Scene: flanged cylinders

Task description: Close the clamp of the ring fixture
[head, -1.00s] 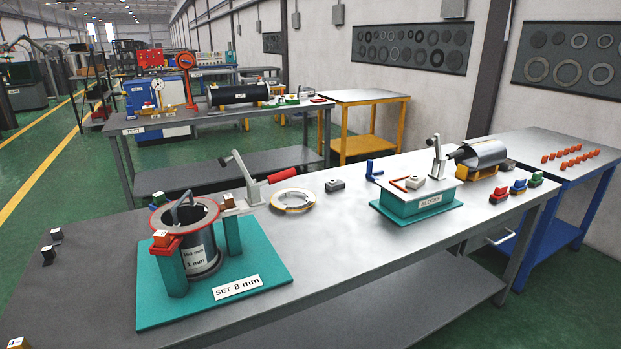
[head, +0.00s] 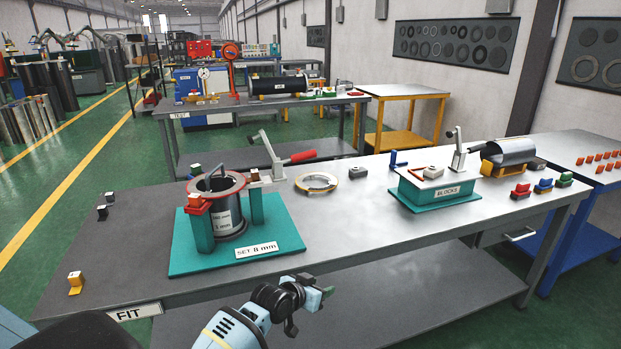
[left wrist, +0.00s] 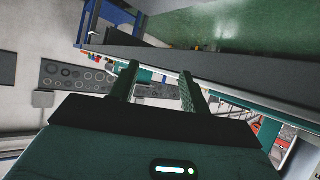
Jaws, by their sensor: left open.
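The ring fixture has a teal base (head: 190,258) marked "SET 8 mm" and teal posts. A dark cylinder (head: 229,222) with a red flange ring (head: 216,184) stands upright between the posts. The clamp, with a grey arm (head: 268,146) slanting up and a red handle (head: 302,157) pointing right, sits behind the right post. My left gripper (head: 322,292) is in front of the bench, below and right of the fixture, touching nothing. In the left wrist view its two fingers (left wrist: 157,85) are apart and empty. My right gripper is not seen.
A loose metal ring (head: 316,182) lies right of the clamp. The teal "BLOCKS" stand (head: 432,193) with an upright lever is farther right. A yellow block (head: 75,283) sits at the bench's left. The bench top (head: 340,222) before the ring is clear.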

